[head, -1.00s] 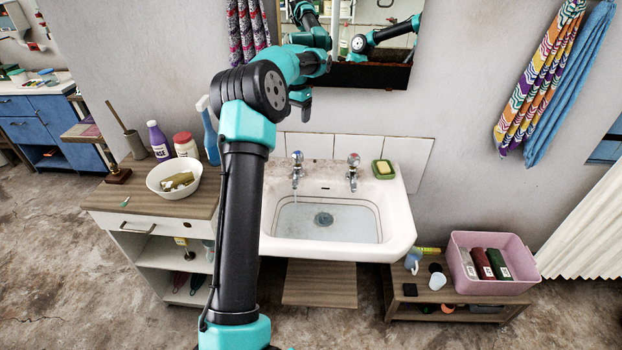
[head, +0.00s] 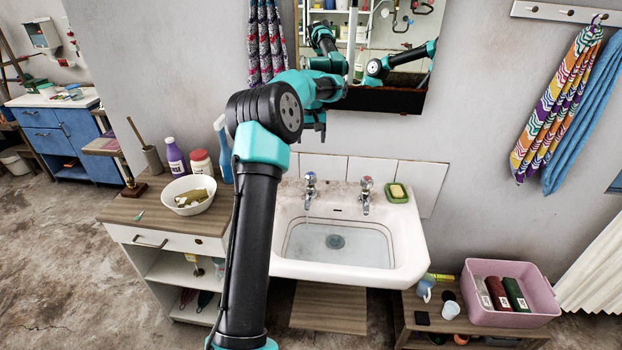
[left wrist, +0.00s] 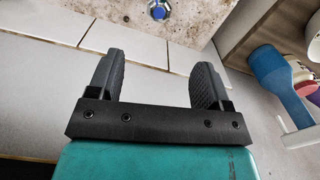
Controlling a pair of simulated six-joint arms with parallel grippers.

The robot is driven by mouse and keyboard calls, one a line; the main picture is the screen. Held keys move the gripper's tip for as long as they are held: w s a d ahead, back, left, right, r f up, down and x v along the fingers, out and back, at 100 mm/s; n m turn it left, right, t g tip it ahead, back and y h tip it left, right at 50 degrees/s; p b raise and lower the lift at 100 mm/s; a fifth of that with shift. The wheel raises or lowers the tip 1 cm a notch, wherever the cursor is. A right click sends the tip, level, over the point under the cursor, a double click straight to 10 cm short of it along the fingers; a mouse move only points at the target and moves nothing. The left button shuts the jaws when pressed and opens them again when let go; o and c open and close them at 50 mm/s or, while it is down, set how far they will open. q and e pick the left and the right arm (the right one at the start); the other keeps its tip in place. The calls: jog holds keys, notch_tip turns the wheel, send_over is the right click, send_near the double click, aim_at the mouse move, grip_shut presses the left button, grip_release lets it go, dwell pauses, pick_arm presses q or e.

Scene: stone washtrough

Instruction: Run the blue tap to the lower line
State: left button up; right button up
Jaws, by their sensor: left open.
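The blue-capped tap (head: 310,185) stands at the left of the white basin (head: 408,250). A thin pale streak hangs under its spout, seemingly running water. Clear, shallow-looking water (head: 365,252) covers the basin floor and drain. A thin dark line runs round the inner wall above it; I cannot make out a second line clearly. My left gripper (head: 315,125) is open and empty, above and behind the tap, in front of the wall. In the left wrist view the blue cap (left wrist: 159,11) shows beyond the open fingers (left wrist: 156,85), apart from them. My right gripper is out of view.
A red-capped tap (head: 365,190) and a green soap dish (head: 397,193) are to the right. Left stands a cabinet with a white bowl (head: 177,203), bottles and a blue spray bottle (head: 223,150). A mirror (head: 440,20) hangs behind my gripper.

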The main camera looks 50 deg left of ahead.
aim_at(310, 175)
pick_arm(q)
notch_tip(310, 175, down, 17)
jog(key=shift+f, duration=0.1)
dwell(0.6)
jog(key=c, duration=0.9)
jog(key=shift+m, duration=0.4)
jog(key=shift+s+a+m, duration=0.1)
jog(key=shift+m, duration=1.35)
jog(key=shift+s+a+m, duration=0.1)
jog(key=shift+m, duration=1.35)
